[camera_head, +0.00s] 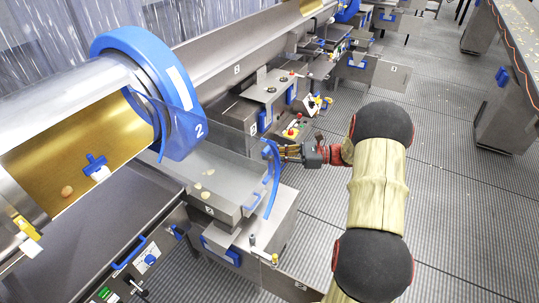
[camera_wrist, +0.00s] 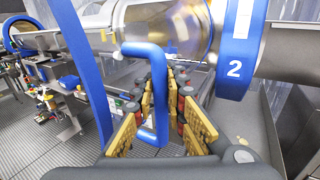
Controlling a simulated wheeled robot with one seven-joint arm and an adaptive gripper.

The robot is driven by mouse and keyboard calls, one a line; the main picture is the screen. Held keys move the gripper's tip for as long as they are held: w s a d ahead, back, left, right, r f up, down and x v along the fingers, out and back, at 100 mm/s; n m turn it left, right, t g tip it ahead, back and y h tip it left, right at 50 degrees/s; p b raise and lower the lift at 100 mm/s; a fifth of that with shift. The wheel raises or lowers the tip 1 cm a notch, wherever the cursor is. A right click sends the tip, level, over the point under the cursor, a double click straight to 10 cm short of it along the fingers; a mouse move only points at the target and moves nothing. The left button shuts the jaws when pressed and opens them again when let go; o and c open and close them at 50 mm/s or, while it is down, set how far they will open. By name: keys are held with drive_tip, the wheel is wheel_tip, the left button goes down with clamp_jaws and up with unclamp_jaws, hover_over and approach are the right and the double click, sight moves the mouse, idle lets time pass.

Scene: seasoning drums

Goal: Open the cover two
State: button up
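A drum with a blue ring marked "2" (camera_head: 152,88) stands at the left of the head view, and the ring also shows in the wrist view (camera_wrist: 238,50). A blue handle (camera_head: 270,158) on a curved blue strip (camera_head: 272,190), seemingly cover two's edge, stands out right of the ring, above the metal tray. The cover's panel is too clear to make out. In the wrist view, the handle (camera_wrist: 160,95) passes between the gold-padded fingers of my gripper (camera_wrist: 164,100), which appear close against its bar on both sides. The strip (camera_wrist: 82,70) runs just left of my gripper.
The drum's golden inside (camera_head: 85,150) is exposed, with a blue cross-shaped part (camera_head: 96,165) and a chip in it. A metal tray (camera_head: 225,185) with several chips lies below the ring. Machine boxes (camera_head: 272,92) stand behind my gripper.

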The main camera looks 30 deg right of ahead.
drive_tip(key=shift+o, duration=1.2)
drive_tip(key=shift+s+d, duration=0.15)
drive_tip(key=shift+d, duration=0.05)
drive_tip(key=shift+o, duration=1.1)
drive_tip(key=shift+a, duration=0.15)
drive_tip(key=v, duration=1.2)
